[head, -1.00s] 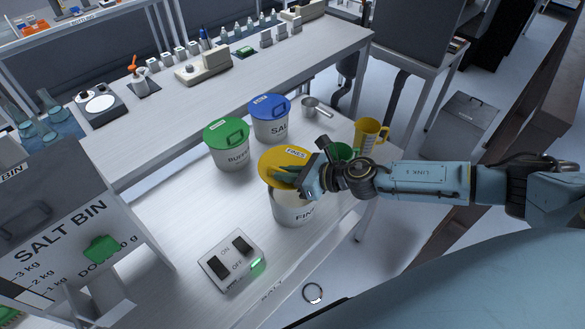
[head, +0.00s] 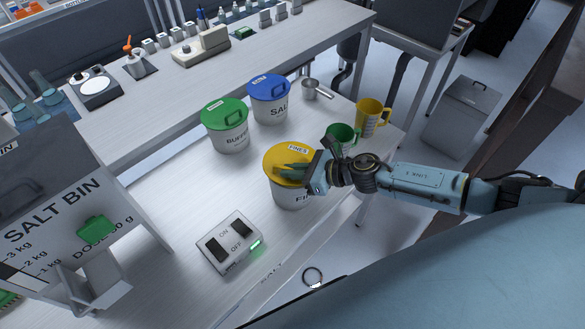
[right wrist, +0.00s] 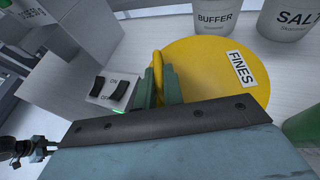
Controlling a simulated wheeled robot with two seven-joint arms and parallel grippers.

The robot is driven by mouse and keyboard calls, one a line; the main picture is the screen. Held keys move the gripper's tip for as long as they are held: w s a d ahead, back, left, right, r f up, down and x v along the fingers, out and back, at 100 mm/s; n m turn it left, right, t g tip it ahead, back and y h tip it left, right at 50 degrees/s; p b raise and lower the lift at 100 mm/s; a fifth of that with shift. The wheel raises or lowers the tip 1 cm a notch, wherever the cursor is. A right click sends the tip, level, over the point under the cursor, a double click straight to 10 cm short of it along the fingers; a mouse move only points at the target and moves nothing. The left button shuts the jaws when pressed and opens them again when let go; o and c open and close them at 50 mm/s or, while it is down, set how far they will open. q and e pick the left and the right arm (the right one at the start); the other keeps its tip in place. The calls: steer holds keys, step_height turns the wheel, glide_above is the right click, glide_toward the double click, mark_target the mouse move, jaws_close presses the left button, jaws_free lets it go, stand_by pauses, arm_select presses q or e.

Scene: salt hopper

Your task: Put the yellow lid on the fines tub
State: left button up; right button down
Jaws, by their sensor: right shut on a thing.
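The yellow lid (head: 284,153), labelled FINES, lies over the mouth of the white fines tub (head: 288,196) in the head view. It looks roughly level and covers the opening; whether it is fully seated cannot be told. My right gripper (head: 296,174) is shut on the lid's handle. In the right wrist view, the green fingers of my right gripper (right wrist: 160,88) close around the yellow handle, with the yellow lid (right wrist: 213,75) beneath. The tub is hidden under the lid there.
A green-lidded buffer tub (head: 226,126) and a blue-lidded salt tub (head: 269,99) stand behind. A green mug (head: 343,137) and yellow jug (head: 372,117) stand to the right. A switch box (head: 229,242) sits in front, and the salt bin (head: 62,205) stands left.

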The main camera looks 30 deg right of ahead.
steer(key=shift+f, duration=0.5)
steer(key=shift+f+b, duration=0.25)
steer(key=shift+b, duration=0.25)
steer(key=c, duration=1.4)
jaws_free()
steer(key=shift+c, duration=0.2)
steer(key=b+v, duration=0.2)
steer(key=v, duration=1.1)
steer(key=shift+r+b, duration=0.15)
steer(key=shift+b, duration=0.15)
